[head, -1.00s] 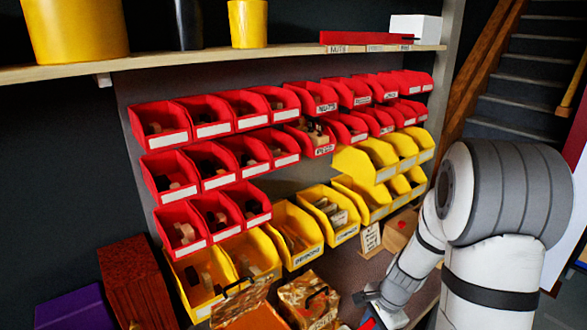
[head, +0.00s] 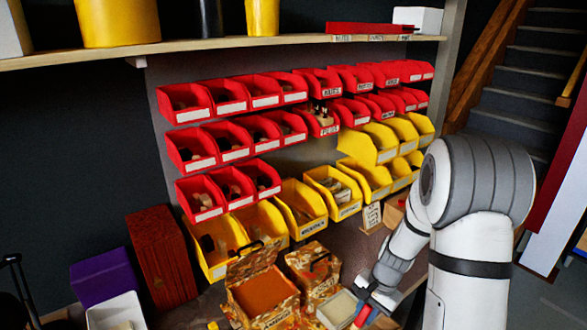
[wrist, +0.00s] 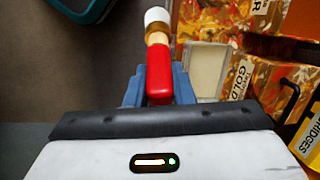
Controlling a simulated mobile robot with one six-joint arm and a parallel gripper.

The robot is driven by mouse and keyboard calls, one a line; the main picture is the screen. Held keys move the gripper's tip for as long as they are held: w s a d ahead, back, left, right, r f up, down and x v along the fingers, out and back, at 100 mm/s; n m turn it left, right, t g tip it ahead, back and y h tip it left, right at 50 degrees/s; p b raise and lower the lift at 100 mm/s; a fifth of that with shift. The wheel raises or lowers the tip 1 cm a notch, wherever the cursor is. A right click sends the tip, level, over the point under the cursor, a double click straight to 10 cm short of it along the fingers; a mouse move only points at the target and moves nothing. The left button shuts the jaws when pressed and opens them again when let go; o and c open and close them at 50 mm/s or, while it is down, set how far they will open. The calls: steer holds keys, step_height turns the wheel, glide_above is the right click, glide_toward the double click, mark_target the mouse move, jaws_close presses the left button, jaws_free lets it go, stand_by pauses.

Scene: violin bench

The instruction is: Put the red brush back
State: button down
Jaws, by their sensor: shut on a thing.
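The red brush (wrist: 159,75) is held in my gripper (wrist: 158,92), its red handle between the blue fingers. Its light wood collar and white tip point away, toward the top of the wrist view. In the head view my gripper (head: 366,302) is low at the right of the bench, with the red of the brush (head: 362,316) just below it. The bench surface under the brush is dark in the wrist view. A pale open tray (wrist: 204,70) lies just right of the brush; it also shows in the head view (head: 338,308).
Camouflage-patterned boxes stand left of my gripper, one open with an orange inside (head: 268,292), one with a handle (head: 314,265). Red bins (head: 200,150) and yellow bins (head: 303,212) fill the rack behind. A teal-edged container (wrist: 78,10) is at the wrist view's upper left.

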steer(key=w+a+f+n+g, duration=0.1)
steer(key=w+a+f+n, duration=0.2)
steer(key=n, duration=0.5)
steer(key=shift+w+f+n+g+h, duration=0.4)
steer(key=shift+w+f, duration=0.2)
steer(key=shift+f, duration=0.25)
